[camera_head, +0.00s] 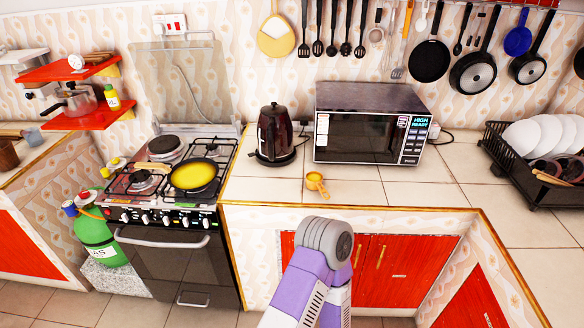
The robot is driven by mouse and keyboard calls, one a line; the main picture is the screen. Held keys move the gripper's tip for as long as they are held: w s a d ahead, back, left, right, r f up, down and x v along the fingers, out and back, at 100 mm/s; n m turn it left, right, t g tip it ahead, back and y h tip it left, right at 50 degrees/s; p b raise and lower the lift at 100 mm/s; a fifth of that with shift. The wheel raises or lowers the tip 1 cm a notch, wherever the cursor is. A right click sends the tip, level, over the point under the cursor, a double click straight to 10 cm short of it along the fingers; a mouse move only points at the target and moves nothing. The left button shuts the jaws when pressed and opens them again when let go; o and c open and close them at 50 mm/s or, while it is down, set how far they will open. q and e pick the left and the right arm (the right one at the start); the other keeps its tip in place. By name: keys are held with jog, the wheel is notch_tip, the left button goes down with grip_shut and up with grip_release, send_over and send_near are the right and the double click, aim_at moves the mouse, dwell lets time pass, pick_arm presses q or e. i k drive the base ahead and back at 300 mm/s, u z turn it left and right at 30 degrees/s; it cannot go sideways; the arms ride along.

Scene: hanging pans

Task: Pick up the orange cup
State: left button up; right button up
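A small yellow-orange cup (315,181) with a stubby handle sits on the white tiled counter (375,190), close to the front edge and in front of the microwave. Nothing touches it. Neither of my grippers shows in the head view. Only a purple and grey link of one of my arms rises from the bottom middle, in front of the red cabinet doors and below the cup.
A dark kettle (274,136) stands behind and left of the cup, and a microwave (368,124) behind and right. A stove (165,235) with a yellow pan (195,174) is at left. A black dish rack (502,160) is at far right. Pans hang above. Counter around the cup is clear.

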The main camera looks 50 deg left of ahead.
aim_at(314, 180)
jog(key=u, duration=1.05)
jog(key=i, duration=1.05)
jog(key=u, duration=0.9)
